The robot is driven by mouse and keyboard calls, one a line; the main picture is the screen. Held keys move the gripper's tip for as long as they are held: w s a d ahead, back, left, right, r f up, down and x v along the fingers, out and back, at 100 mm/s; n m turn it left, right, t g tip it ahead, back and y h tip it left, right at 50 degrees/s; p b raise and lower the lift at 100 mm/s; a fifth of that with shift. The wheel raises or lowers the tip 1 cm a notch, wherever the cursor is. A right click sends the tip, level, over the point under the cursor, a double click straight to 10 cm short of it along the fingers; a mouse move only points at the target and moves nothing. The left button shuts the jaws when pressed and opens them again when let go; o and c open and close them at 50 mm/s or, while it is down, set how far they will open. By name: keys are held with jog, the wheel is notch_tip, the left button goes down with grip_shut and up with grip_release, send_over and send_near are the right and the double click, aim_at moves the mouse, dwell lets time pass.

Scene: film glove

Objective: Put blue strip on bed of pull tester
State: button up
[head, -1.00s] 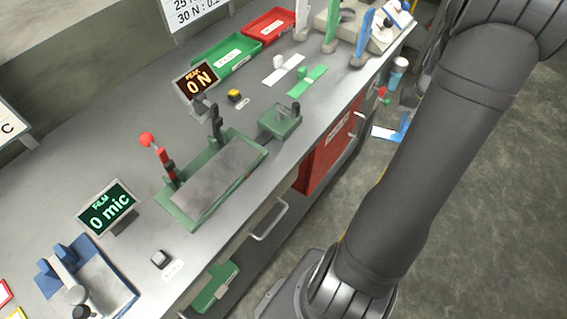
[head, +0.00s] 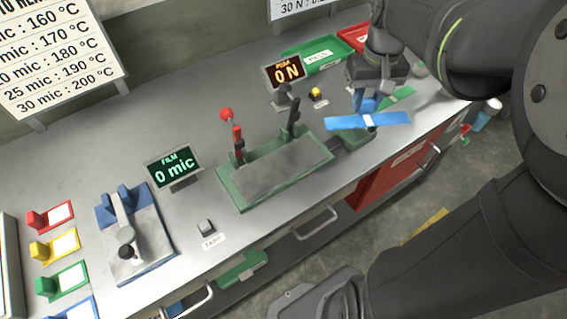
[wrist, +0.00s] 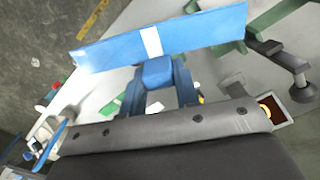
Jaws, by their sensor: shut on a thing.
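The blue strip (head: 345,122) has a white band at its middle and is held in the air above the right end of the pull tester. My gripper (head: 366,103) is shut on the strip near its middle. In the wrist view the strip (wrist: 205,35) lies across the top of the picture, beyond my gripper (wrist: 158,75). The pull tester is a green frame (head: 235,200) with a flat grey bed (head: 280,168), which looks empty. Its red-knobbed lever (head: 237,140) and dark post (head: 292,118) stand at the back. The strip is apart from the bed, to its right.
A display reading 0 N (head: 287,72) and a yellow button (head: 316,93) stand behind the tester. The film display (head: 173,168), a grey tare button (head: 206,226) and a blue gauge (head: 140,245) are to the left. A green strip (head: 400,97) lies near my gripper.

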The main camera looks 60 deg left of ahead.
jog(key=s+a+f+n, duration=0.1)
jog(key=s+a, duration=0.1)
jog(key=s, duration=0.3)
jog(key=s+a+f+n, duration=0.1)
jog(key=s+a+n, duration=0.15)
jog(key=s, duration=0.25)
jog(key=n, duration=0.2)
send_near(275, 160)
jog(key=shift+f, duration=3.2)
jog(key=shift+f, duration=0.1)
jog(key=o, duration=0.9)
jog(key=shift+o, duration=0.2)
notch_tip(275, 160, up, 12)
